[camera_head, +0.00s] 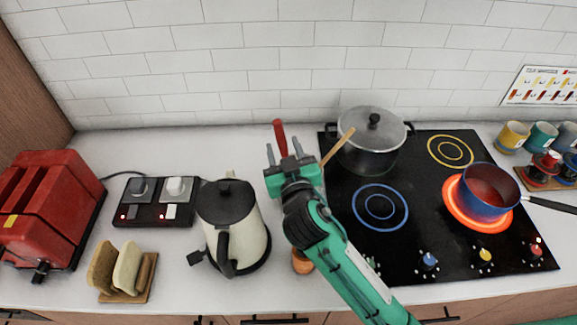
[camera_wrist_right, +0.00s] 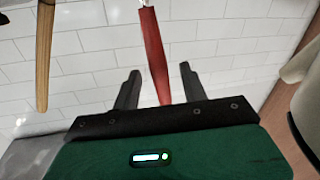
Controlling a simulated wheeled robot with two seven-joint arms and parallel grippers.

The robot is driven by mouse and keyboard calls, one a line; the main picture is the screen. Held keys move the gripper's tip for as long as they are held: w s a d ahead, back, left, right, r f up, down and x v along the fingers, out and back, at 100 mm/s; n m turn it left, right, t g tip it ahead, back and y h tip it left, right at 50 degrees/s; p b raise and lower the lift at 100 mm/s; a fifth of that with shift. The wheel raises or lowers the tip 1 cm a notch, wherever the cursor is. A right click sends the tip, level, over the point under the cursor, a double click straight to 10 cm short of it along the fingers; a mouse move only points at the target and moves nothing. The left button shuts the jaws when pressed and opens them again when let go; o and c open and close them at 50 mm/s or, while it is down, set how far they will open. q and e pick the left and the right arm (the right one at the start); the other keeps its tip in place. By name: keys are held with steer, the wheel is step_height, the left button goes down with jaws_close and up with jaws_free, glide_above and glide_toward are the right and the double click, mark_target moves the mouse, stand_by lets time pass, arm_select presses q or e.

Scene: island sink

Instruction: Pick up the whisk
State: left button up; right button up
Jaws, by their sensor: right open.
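A red handle (camera_head: 280,137) stands up just beyond my right gripper (camera_head: 285,154), near the back of the counter. It may be the whisk's handle, but no wire loops show. In the right wrist view the red handle (camera_wrist_right: 154,55) lies between the fingers of my right gripper (camera_wrist_right: 160,73) as seen, with a bit of metal at the picture's top edge. The fingers are open and apart from it on both sides. I cannot tell the exact depth. The red tool's other end is hidden. My left gripper is not in view.
A wooden handle (camera_head: 338,147) slants just right of the gripper, by the lidded pot (camera_head: 372,138). A kettle (camera_head: 233,223) stands left of my arm. The black cooktop (camera_head: 420,262) holds a blue pan (camera_head: 487,192) on a glowing ring. A red toaster (camera_head: 45,205) is far left.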

mark_target(283, 144)
steer(key=p+x, duration=0.1)
steer(key=x, duration=0.2)
steer(key=shift+w, duration=0.15)
steer(key=shift+f, duration=0.1)
jaws_close()
